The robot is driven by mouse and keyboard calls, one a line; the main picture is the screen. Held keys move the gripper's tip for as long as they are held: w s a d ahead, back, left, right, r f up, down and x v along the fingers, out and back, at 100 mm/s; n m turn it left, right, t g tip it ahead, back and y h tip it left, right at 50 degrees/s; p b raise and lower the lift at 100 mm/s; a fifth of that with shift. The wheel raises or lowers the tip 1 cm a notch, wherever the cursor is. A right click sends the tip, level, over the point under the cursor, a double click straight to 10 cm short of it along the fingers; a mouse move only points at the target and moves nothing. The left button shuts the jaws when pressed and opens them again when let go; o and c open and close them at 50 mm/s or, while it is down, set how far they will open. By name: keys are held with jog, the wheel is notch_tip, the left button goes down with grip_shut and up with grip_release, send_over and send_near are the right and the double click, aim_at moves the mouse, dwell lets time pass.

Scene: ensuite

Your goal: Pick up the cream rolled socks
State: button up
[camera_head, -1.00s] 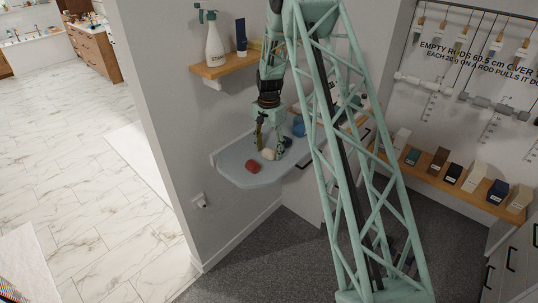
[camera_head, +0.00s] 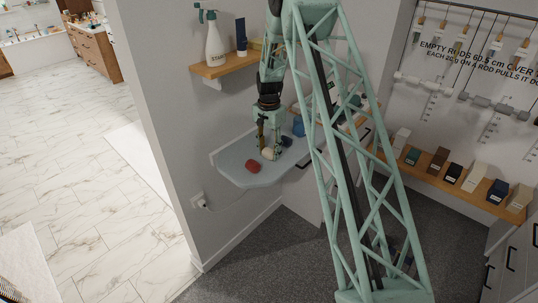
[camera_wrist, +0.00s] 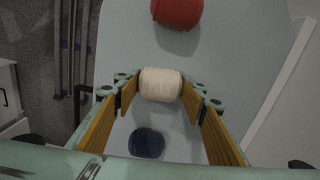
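The cream rolled socks (camera_head: 268,154) sit low at the front of the pale grey shelf. In the wrist view the cream rolled socks (camera_wrist: 160,84) lie between my fingertips. My gripper (camera_head: 269,147) points down over them from above. In the wrist view both finger pads of my gripper (camera_wrist: 160,92) come up against the roll's two sides, with no clear gap. The roll appears to be still at shelf height; I cannot tell whether it touches the shelf.
A red roll (camera_head: 252,166) lies to the left on the grey shelf (camera_head: 240,178). A dark navy roll (camera_head: 286,141) lies close on the right, and a blue item (camera_head: 298,126) stands behind. A wooden shelf (camera_head: 222,67) with a spray bottle (camera_head: 214,42) is on the wall above.

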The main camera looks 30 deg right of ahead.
aim_at(269, 149)
jog(key=shift+r, duration=0.2)
jog(key=shift+c, duration=0.7)
jog(key=shift+r, duration=1.55)
jog(key=s+a, duration=0.1)
jog(key=s, duration=0.6)
jog(key=s+a+r+b, duration=0.1)
jog(key=s+a, duration=0.1)
jog(key=s, duration=0.6)
jog(key=shift+s+a+r+b, duration=0.25)
jog(key=shift+b, duration=0.05)
jog(key=shift+a+f, duration=0.1)
